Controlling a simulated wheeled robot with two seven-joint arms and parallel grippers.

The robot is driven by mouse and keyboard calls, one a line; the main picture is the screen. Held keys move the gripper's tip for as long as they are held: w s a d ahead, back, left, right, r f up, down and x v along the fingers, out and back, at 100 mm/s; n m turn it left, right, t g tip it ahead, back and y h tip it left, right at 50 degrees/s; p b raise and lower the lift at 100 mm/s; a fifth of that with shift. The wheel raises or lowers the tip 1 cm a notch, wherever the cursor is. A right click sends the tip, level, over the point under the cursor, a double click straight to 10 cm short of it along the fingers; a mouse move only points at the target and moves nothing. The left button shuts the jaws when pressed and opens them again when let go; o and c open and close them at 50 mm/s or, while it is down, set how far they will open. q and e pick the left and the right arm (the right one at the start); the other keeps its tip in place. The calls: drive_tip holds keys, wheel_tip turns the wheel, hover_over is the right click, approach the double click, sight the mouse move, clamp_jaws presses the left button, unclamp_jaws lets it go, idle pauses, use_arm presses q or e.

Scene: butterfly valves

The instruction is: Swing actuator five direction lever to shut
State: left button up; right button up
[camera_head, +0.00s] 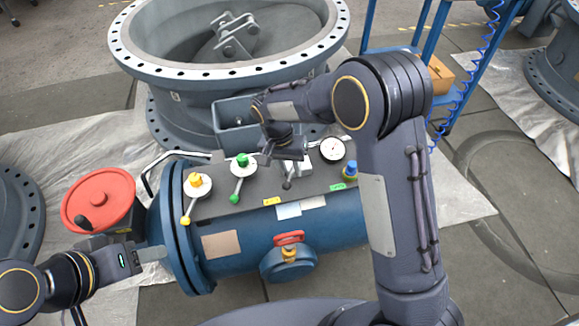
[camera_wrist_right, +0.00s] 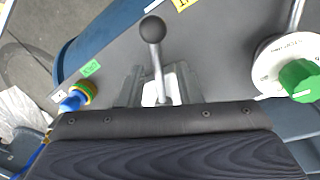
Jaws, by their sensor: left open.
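The direction lever (camera_wrist_right: 156,62) is a metal rod with a dark ball knob, rising from a white base on the actuator's grey top plate. In the head view its knob (camera_head: 287,185) shows just below my right gripper (camera_head: 287,158). In the right wrist view the two grey fingers of my right gripper (camera_wrist_right: 158,88) stand apart on either side of the lever's rod; whether they touch it I cannot tell. The blue actuator cylinder (camera_head: 345,228) lies across the middle. My left gripper (camera_head: 152,254) is open and empty at the cylinder's left end.
A yellow-hub lever dial (camera_head: 197,184) and a green-hub one (camera_head: 242,164) stand left of the lever. A pressure gauge (camera_head: 332,148) and blue-yellow knob (camera_head: 350,170) are to its right. A red handwheel (camera_head: 100,198) is near my left gripper. A big grey flanged valve (camera_head: 230,75) stands behind.

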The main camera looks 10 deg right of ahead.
drive_tip(key=shift+r, duration=0.1)
wheel_tip(320, 180, up, 8)
drive_tip(key=a+p, duration=0.1)
drive_tip(key=shift+w+a+f+p, duration=0.15)
drive_tip(key=shift+w+f+p, duration=0.1)
drive_tip(key=shift+p, duration=0.15)
idle(0.4)
drive_tip(key=s+d+r+n+t+y, duration=0.15)
drive_tip(key=s+d+r+y, duration=0.35)
drive_tip(key=s+d+r, duration=0.6)
drive_tip(key=s+d+f+n+t, duration=0.2)
drive_tip(key=s+t, duration=0.3)
drive_tip(key=s, duration=1.1)
wheel_tip(320, 180, up, 18)
drive_tip(key=p, duration=1.8)
drive_tip(key=shift+w+r+y, duration=0.2)
drive_tip(key=shift+w+y, duration=0.15)
drive_tip(key=shift+y, duration=0.05)
